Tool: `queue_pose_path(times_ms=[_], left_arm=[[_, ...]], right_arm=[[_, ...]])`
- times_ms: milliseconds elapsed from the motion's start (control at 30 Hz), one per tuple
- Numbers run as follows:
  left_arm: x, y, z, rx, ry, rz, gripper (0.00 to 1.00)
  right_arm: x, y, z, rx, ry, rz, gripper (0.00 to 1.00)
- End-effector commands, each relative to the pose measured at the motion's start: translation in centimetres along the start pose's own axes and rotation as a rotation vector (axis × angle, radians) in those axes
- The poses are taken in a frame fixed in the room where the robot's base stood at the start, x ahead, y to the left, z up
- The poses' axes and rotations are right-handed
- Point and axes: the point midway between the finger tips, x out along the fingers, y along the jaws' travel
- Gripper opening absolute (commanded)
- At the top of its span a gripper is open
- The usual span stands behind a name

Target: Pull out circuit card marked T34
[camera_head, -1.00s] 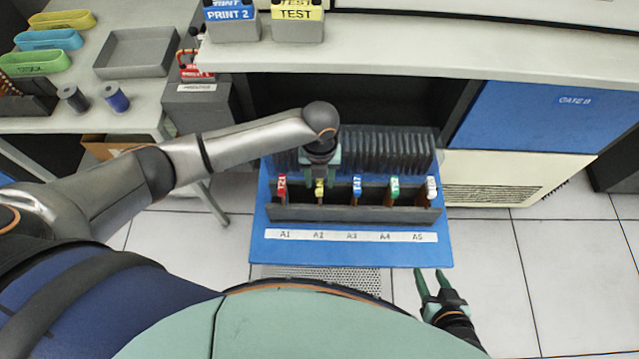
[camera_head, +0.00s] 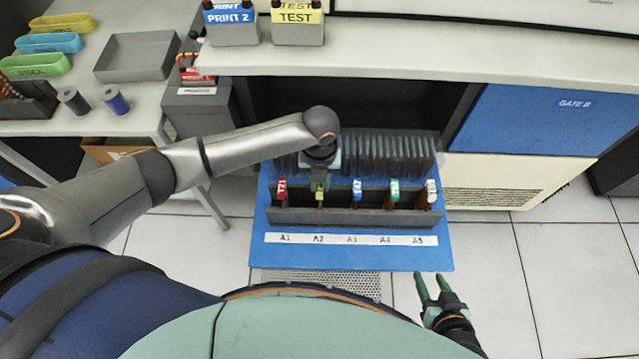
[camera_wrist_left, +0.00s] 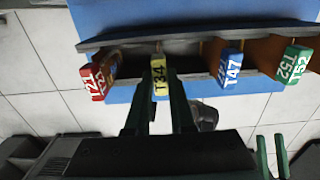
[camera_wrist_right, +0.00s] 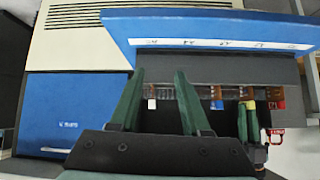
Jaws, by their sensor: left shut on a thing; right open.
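The yellow T34 card (camera_wrist_left: 159,80) stands in the blue rack (camera_head: 350,256) at slot A2. It also shows in the head view (camera_head: 320,190) and in the right wrist view (camera_wrist_right: 250,104). My left gripper (camera_head: 319,182) is shut on its yellow tab, with one green finger on each side in the left wrist view (camera_wrist_left: 161,92). The card's lower part is hidden in the rack. My right gripper (camera_head: 432,276) is open and empty, off the rack's front right corner; its spread fingers show in the right wrist view (camera_wrist_right: 160,85).
The red T21 card (camera_wrist_left: 95,82) stands at A1, the blue T47 card (camera_wrist_left: 231,66) at A3 and the green T52 card (camera_wrist_left: 294,68) at A4. A white-tabbed card (camera_head: 431,189) is at A5. Dark ribbed slots (camera_head: 400,150) lie behind. A counter edge (camera_head: 400,70) overhangs at the back.

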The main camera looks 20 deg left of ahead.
Motion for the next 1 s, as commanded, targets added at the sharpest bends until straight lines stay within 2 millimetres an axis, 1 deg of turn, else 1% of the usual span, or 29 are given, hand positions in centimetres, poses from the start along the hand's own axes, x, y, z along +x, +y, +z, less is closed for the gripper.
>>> queue_pose_path(times_ms=[1000], left_arm=[[-3.8, 0.0, 0.0, 0.000, -0.001, 0.000, 0.00]], right_arm=[[-2.6, -0.2, -2.8, 0.000, 0.000, 0.000, 0.47]])
